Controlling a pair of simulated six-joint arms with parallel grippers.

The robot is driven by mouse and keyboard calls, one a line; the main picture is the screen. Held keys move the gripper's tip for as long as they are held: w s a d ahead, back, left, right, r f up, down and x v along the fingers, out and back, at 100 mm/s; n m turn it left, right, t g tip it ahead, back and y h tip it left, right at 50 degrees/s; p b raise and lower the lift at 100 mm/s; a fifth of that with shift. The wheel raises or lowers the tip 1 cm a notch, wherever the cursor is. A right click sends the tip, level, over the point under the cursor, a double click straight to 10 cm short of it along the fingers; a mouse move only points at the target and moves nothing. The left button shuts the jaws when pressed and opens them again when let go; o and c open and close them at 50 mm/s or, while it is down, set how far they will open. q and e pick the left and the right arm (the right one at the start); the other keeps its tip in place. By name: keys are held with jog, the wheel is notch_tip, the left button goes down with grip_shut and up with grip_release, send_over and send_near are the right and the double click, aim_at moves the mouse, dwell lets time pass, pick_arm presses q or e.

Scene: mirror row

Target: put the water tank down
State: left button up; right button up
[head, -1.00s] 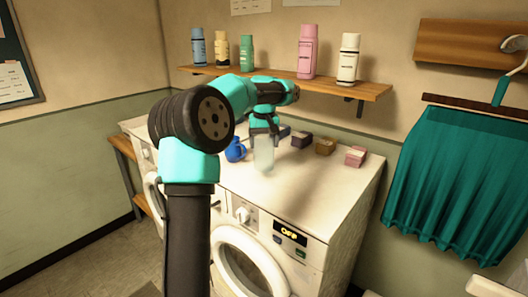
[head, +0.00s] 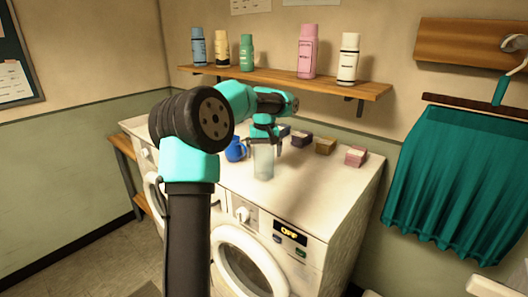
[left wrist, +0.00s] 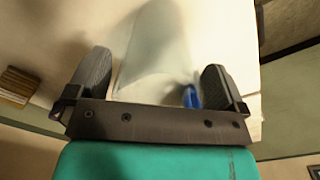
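The water tank (head: 263,162) is a clear, pale, upright container standing on the white washing machine top (head: 310,190). My left gripper (head: 265,146) is at its upper part, with the fingers spread on either side. In the left wrist view the tank (left wrist: 155,50) shows between the fingers of the gripper (left wrist: 157,88), with a gap visible on the right side. The gripper looks open. My right gripper is not in view.
A blue jug (head: 235,150) stands just left of the tank. Small boxes, such as a brown one (head: 325,146) and a pink one (head: 355,156), line the back. Bottles stand on the wall shelf (head: 285,80) above. The front right of the top is clear.

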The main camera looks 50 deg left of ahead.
pick_arm(q)
notch_tip(320, 180, up, 12)
jog(key=shift+r, duration=0.15)
dwell(0.7)
dwell(0.4)
